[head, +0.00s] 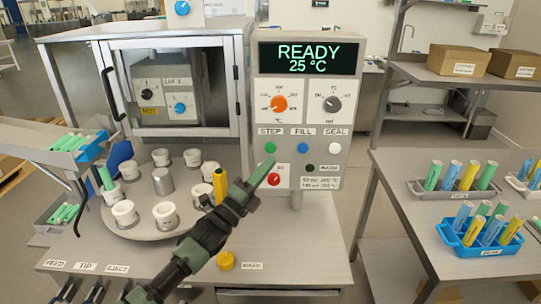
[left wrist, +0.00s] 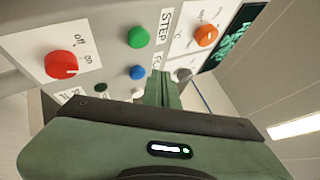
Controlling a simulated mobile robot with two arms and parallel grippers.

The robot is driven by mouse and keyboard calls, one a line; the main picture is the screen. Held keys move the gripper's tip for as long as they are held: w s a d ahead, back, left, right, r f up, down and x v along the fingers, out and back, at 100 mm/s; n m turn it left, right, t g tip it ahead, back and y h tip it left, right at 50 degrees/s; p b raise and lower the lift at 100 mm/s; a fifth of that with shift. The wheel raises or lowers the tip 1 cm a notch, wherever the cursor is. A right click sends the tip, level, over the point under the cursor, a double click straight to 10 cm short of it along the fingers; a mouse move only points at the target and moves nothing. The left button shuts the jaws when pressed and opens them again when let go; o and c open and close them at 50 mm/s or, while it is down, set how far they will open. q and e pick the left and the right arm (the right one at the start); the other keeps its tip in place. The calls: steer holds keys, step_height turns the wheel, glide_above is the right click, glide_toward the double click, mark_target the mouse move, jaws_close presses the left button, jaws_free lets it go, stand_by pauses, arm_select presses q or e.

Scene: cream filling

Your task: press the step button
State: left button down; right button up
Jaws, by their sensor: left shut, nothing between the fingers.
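The green STEP button (head: 270,148) is on the left of the button row on the grey control panel (head: 330,180). It also shows in the left wrist view (left wrist: 141,36), above the fingertips and apart from them. My left gripper (head: 268,166) is shut and empty, its narrow green fingers pointing up at the panel just below the STEP button. In the left wrist view its fingers (left wrist: 165,88) reach towards the panel beside the blue FILL button (left wrist: 137,72). I cannot tell how far the tips are from the panel face. My right gripper is not in view.
The display (head: 307,58) reads READY 25 °C. A white SEAL button (head: 335,148) and a red knob (head: 274,180) sit near the STEP button. A round turntable (head: 150,226) with white cups stands left. A side table (head: 400,215) holds racks of coloured tubes.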

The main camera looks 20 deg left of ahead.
mark_target(271, 147)
arm_select(q)
steer(key=shift+w+a+b, duration=0.3)
steer(key=shift+w+b, duration=0.25)
steer(key=shift+w, duration=0.35)
steer(key=shift+w+a+b, duration=0.25)
steer(key=shift+w+b, duration=0.3)
steer(key=shift+w, duration=0.3)
stand_by(0.4)
steer(key=shift+w+a+b, duration=0.1)
steer(key=shift+w+b, duration=0.3)
